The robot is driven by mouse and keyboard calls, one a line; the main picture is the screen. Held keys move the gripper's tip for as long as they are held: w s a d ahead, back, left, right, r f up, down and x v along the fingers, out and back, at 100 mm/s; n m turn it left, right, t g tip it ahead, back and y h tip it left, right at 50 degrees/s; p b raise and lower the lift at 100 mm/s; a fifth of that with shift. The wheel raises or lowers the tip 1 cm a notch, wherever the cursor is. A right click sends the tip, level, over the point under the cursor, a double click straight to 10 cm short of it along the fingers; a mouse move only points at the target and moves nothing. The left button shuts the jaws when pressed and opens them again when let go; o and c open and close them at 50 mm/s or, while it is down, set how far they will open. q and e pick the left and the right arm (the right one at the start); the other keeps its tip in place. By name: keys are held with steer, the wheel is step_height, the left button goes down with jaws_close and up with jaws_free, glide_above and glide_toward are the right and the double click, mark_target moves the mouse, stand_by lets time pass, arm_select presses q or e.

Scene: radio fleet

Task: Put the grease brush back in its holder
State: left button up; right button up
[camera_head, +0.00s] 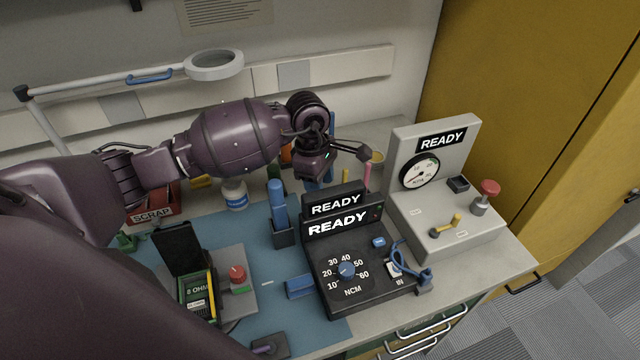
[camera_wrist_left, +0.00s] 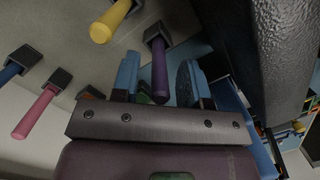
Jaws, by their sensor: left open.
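My left gripper (camera_head: 322,172) is behind the black READY unit, pointing down with its blue fingers partly hidden. In the left wrist view its two blue fingers are apart, and a purple handle (camera_wrist_left: 160,72) in a dark socket shows between them; I cannot tell whether they touch it. Yellow (camera_wrist_left: 110,24), pink (camera_wrist_left: 35,112) and blue (camera_wrist_left: 12,70) handles in similar dark sockets are nearby. The pink handle also shows in the head view (camera_head: 367,178). I cannot tell which of these is the grease brush or which socket is its holder. My right gripper is not in view.
The black READY unit (camera_head: 350,285) and grey gauge unit (camera_head: 450,215) stand close by. A blue-handled tool stands in a dark holder (camera_head: 284,236). A white bottle (camera_head: 235,195), red SCRAP bin (camera_head: 152,214) and green meter (camera_head: 197,297) are left. Some blue mat (camera_head: 300,330) is bare.

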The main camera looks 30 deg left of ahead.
arm_select(q)
step_height(320, 180, up, 11)
steer(key=a, duration=0.1)
steer(key=shift+a, duration=0.3)
steer(key=shift+s+f, duration=0.1)
steer(key=shift+s, duration=0.05)
stand_by(0.4)
